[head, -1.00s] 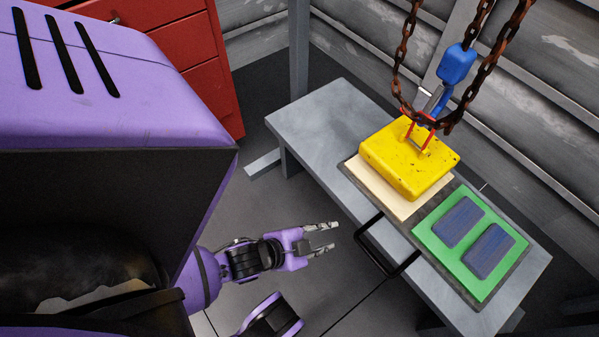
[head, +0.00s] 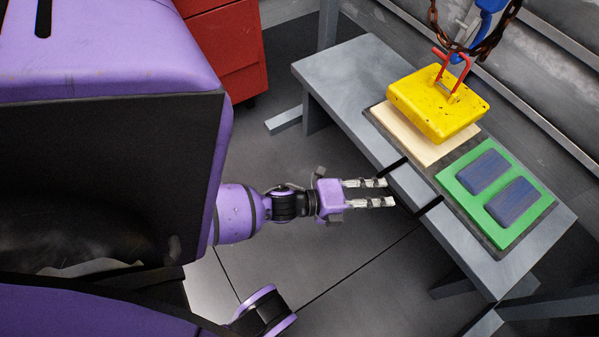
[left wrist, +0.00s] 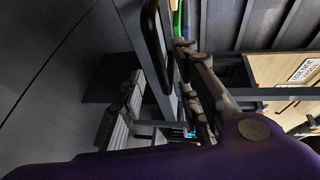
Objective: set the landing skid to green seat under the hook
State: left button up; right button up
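The landing skid (head: 376,112) is a dark board on the grey bench, with a pale wooden seat (head: 408,142) and a green seat (head: 511,234) bearing two blue-grey pads. A yellow block (head: 437,104) with a red bail is over the wooden seat, under the hook's chain (head: 455,42); I cannot tell whether it touches the wood. The skid's black handle (head: 429,207) sticks out over the bench's front edge. My left gripper (head: 389,193) is open at the handle. In the left wrist view the handle (left wrist: 152,38) shows between its spread fingers (left wrist: 160,65). My right gripper is out of view.
The grey bench (head: 335,72) is bare at its far left end. A red drawer cabinet (head: 226,50) stands at the back left. The floor in front of the bench is open. Grey panelled walls are close behind the bench.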

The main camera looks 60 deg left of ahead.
aim_at(394, 195)
pick_arm(q)
jog(key=b+x, duration=0.1)
jog(key=x, duration=0.4)
jog(key=shift+d, duration=0.1)
grip_shut()
